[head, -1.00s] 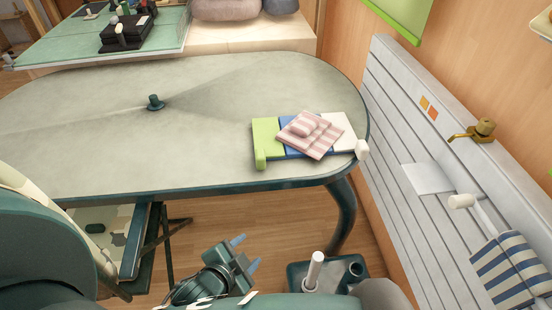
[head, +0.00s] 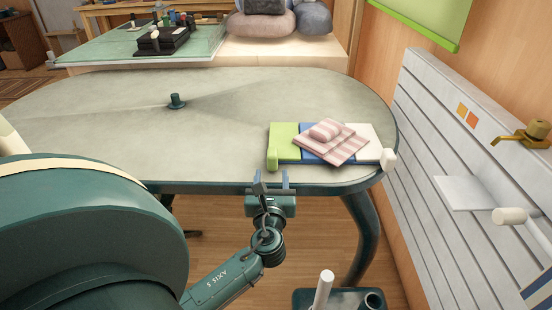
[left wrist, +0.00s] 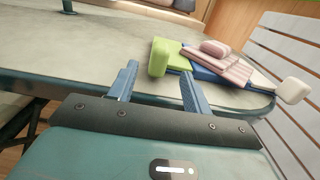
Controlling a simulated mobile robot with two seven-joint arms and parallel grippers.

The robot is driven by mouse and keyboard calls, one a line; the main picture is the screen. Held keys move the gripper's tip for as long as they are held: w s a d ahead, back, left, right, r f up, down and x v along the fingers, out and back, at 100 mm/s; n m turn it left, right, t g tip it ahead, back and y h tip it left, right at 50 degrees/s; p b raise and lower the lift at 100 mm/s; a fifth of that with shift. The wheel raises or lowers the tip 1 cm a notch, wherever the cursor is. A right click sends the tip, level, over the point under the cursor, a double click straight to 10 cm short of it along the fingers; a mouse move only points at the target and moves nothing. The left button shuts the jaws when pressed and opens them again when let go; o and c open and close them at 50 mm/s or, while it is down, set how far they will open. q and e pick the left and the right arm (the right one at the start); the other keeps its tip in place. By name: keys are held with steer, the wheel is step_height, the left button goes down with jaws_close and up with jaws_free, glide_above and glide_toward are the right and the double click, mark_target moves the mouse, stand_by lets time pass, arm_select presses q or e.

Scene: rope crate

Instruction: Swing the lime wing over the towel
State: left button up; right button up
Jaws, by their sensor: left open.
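The lime wing (head: 284,143) lies flat at the left end of a folding board on the table, joined to a blue middle panel (head: 312,157). A pink and white striped towel (head: 343,149) lies askew on the middle, with a small folded piece on top. A white wing (head: 369,148) is at the right end. My left gripper (head: 271,180) is open and empty at the table's front edge, below and in front of the lime wing. In the left wrist view its blue fingers (left wrist: 157,85) are apart, with the lime wing (left wrist: 163,57) beyond them. My right gripper is not seen.
The grey-green table (head: 200,140) is mostly bare, with a small dark green knob (head: 177,101) at left. A slatted white wall panel (head: 445,135) with a brass tap (head: 525,134) stands at right. A dark stand with a white post (head: 322,292) is on the floor.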

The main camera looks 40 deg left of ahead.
mark_target(272, 162)
arm_select(q)
steer(key=x, duration=0.9)
steer(key=shift+w+b, duration=0.1)
steer(key=shift+b, duration=0.3)
steer(key=shift+c, duration=0.3)
jaws_close()
